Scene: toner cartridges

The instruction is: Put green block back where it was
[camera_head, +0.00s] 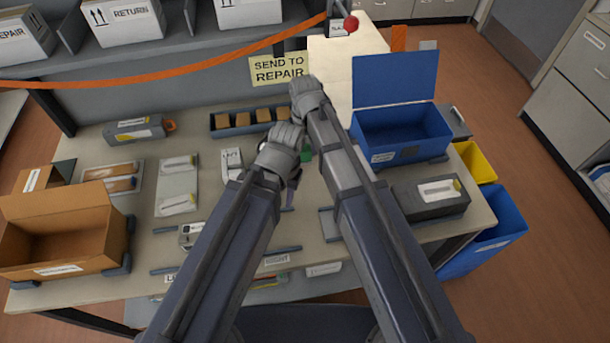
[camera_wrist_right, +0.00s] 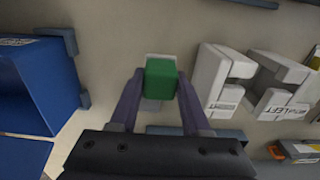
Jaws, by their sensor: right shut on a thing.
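The green block (camera_wrist_right: 161,78) is between the two fingers of my right gripper (camera_wrist_right: 160,88) in the right wrist view, and the fingers are shut on it. A pale patch shows just past the block; I cannot tell whether the block touches the surface. In the head view a small part of the green block (camera_head: 306,156) shows between my arms, below the right wrist. My left gripper (camera_head: 293,182) is mostly hidden by its own wrist and arm; its opening cannot be made out.
White notched holders labelled right (camera_wrist_right: 222,82) and left (camera_wrist_right: 278,88) stand beside the block in the wrist view. An open blue box (camera_head: 400,130) stands at the right, a cardboard box (camera_head: 62,232) at the left. A tray of brown blocks (camera_head: 219,132) lies behind.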

